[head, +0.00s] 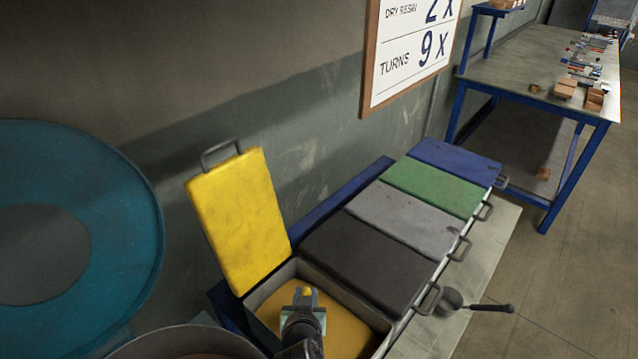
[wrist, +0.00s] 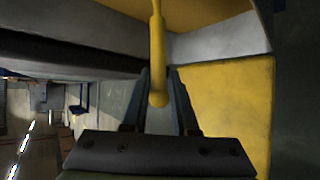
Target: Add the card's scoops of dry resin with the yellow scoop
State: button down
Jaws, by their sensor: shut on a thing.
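The card (head: 412,45) on the wall reads dry resin 2 X and turns 9 X. The bin with the yellow lid (head: 240,218) stands open, its lid tilted up against the wall. My gripper (head: 303,300) is over the bin. In the wrist view it is shut on the handle of the yellow scoop (wrist: 157,50). The scoop's bowl is hidden, so I cannot tell whether it holds resin.
Bins with black (head: 362,260), grey (head: 405,217), green (head: 437,184) and blue (head: 458,160) lids are closed, in a row to the right. A dark scoop (head: 452,301) lies beside them. A round tub rim (head: 190,338) is at the bottom left, near a large teal disc (head: 110,200).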

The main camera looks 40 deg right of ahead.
jog(key=shift+w+a, duration=0.1)
jog(key=shift+w, duration=0.25)
jog(key=s+d+p, duration=0.1)
jog(key=s+p, duration=0.4)
jog(key=s, duration=0.1)
jog(key=shift+m+t, duration=0.4)
jog(key=shift+t, duration=0.3)
jog(key=w+b, duration=0.2)
jog(key=b, duration=0.1)
jog(key=w+f+b, duration=0.1)
jog(key=w+b, duration=0.1)
jog(key=shift+w+a, duration=0.1)
jog(key=shift+a, duration=0.2)
jog(key=shift+w+f+b, duration=0.1)
jog(key=shift+f+b, duration=0.1)
jog(key=shift+b, duration=0.15)
jog(key=s+r+m+t+b, duration=0.1)
jog(key=s+r+m+t, duration=0.1)
jog(key=r, duration=0.3)
jog(key=s+d+r+m+t+h+b, duration=0.1)
jog(key=s+r+t+b, duration=0.1)
jog(key=s+r, duration=0.3)
jog(key=shift+d+r+m+t, duration=0.2)
jog(key=shift+r+m+t, duration=0.15)
jog(key=shift+r, duration=0.45)
